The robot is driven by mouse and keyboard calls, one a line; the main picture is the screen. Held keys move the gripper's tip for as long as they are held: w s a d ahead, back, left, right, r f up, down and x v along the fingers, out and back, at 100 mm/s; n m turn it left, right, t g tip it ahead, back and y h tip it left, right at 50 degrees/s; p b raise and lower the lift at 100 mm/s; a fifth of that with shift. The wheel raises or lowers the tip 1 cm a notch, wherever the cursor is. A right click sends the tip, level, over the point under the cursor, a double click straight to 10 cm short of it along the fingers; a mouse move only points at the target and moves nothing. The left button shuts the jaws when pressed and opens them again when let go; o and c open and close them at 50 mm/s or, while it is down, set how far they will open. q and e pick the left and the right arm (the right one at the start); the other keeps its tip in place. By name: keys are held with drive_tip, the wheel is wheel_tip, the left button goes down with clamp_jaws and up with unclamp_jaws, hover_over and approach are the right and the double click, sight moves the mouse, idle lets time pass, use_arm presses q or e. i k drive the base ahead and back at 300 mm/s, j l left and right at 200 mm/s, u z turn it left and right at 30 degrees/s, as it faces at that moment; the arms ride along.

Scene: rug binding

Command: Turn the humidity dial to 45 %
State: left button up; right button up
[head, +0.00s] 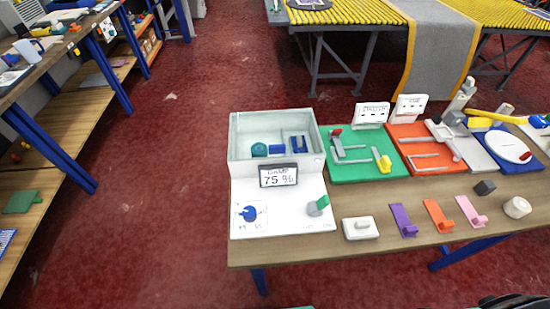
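A blue dial knob (249,213) sits on the white front panel (285,226) of a pale grey box, at the left end of the table. Small marks are printed around the knob, too small to read surely. A display (278,175) on the box front shows what looks like 75 %, with a smaller unreadable line above. A grey switch with a green lever (319,206) stands on the right side of the same panel. Neither gripper can be made out. Only a teal sliver and a dark shape show at the bottom edge, and I cannot tell what they are.
The open box (237,133) holds blue and teal parts. Green (350,174) and red (423,134) fixture boards stand to its right. A white block (360,228) and purple, orange and pink pieces lie along the table's front. Red floor is clear to the left.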

sight(249, 213)
drive_tip(key=k+j+z, duration=0.2)
drive_tip(key=z, duration=0.2)
drive_tip(key=k+z, duration=0.85)
drive_tip(key=i+l, duration=0.05)
drive_tip(key=i, duration=0.05)
